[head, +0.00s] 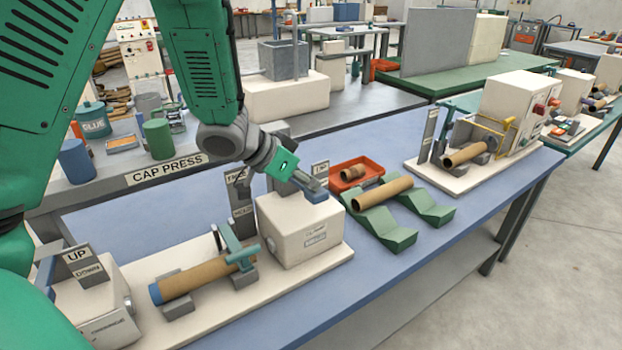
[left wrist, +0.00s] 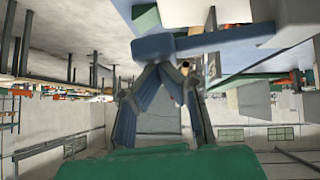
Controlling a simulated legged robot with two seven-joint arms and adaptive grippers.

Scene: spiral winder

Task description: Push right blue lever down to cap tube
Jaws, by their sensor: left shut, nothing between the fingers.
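A brown cardboard tube (head: 205,277) lies on grey supports in the cap press, with a blue cap (head: 156,293) at its left end. A blue-grey clamp (head: 238,250) crosses it near its right end, beside the right white box (head: 300,232). My left gripper (head: 314,190) is shut and empty at the top of this box, by its sign. In the left wrist view its fingers (left wrist: 163,72) meet just below a blue bar (left wrist: 200,40), which looks like the right lever; I cannot tell whether they touch. In the head view the gripper largely hides the lever. My right gripper is not seen.
The left press box (head: 95,310) has UP and DOWN signs (head: 80,262). Right of the press, green cradles (head: 400,232) hold another tube (head: 382,194), with a red bin (head: 350,172) behind. The blue table (head: 345,305) is clear along its front.

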